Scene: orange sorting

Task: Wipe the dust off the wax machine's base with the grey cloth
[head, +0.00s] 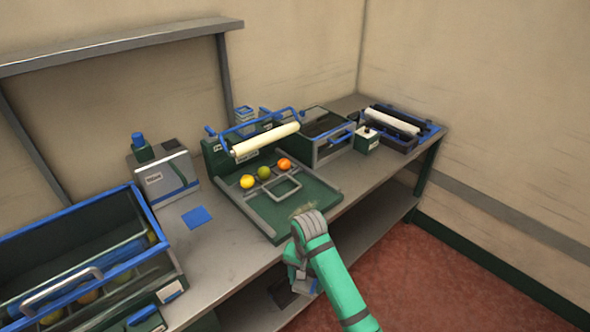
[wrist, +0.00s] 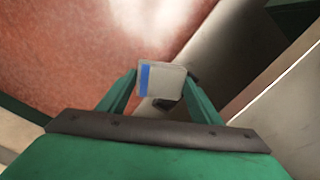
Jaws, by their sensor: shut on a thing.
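The wax machine (head: 215,155) stands on the bench, with a white roller above its flat green base (head: 318,198). A tan dusty patch (head: 303,209) shows on the base near its front corner, partly behind my wrist. My gripper (head: 303,284) hangs past the bench's front edge, lower than the base. In the wrist view my gripper (wrist: 160,85) is shut on a pale grey piece with a blue band, which I take for the grey cloth (wrist: 168,80). The cloth is apart from the base, with red floor and the bench side beyond it.
Three fruits, yellow (head: 247,181), green (head: 264,172) and orange (head: 284,164), lie on the machine's base. A blue-rimmed crate (head: 75,223) stands at left, near a blue square (head: 197,217). A roller unit (head: 400,125) is at the far right. A lower shelf (head: 372,232) runs under the bench.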

